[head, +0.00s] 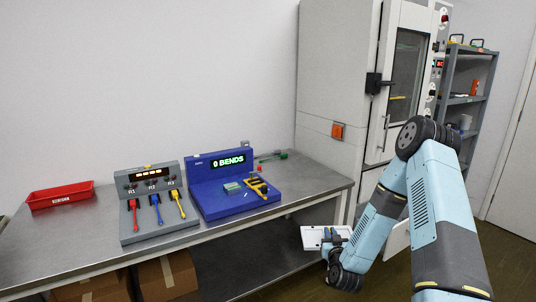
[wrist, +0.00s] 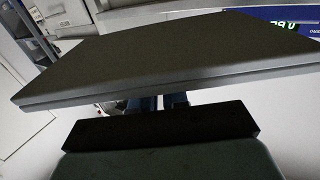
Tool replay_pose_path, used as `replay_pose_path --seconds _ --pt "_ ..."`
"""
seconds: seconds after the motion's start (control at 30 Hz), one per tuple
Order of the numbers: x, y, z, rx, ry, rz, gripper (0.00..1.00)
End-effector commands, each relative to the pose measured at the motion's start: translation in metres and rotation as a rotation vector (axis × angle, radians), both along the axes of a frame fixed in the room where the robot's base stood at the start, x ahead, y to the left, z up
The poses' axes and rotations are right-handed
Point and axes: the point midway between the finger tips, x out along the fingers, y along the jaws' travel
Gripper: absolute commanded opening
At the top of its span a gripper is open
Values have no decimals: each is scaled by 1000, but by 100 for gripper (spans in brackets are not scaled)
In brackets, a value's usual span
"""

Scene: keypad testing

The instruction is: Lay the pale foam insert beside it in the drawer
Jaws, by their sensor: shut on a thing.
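My gripper (head: 332,238) is low, off the right end of the metal bench. It is shut on a flat pale piece (head: 311,241), which looks like the foam insert and sticks out to the left. In the wrist view the fingertips (wrist: 165,102) show just under a broad, dark, shaded slab (wrist: 165,52), which appears to be the held piece seen from below. It hides most of what lies ahead. A drawer cannot be made out for certain. A pale panel (head: 397,240) shows partly behind my arm, and I cannot tell what it belongs to.
The metal bench (head: 95,255) carries a red tray (head: 60,196), a grey lever box (head: 158,226) and a blue keypad tester (head: 215,207) reading "0 BENDS". A tall pale cabinet (head: 335,80) stands behind the bench's right end. Grey shelves (head: 468,85) stand farther right.

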Motion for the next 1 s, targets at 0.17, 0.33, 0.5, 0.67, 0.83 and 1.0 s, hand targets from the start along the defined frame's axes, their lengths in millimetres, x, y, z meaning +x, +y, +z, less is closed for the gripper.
replay_pose_path --seconds 0.17,0.33,0.5,0.67,0.83,1.0 --pt "-20 -1 -29 0 6 2 0" --pt "-39 -1 -51 1 4 1 0" --pt "-51 -1 -63 2 1 -1 0" --pt "-54 0 -66 1 -1 1 0" --pt "-54 -3 -67 3 2 -5 0" --pt "-54 -3 -67 4 3 -6 0"
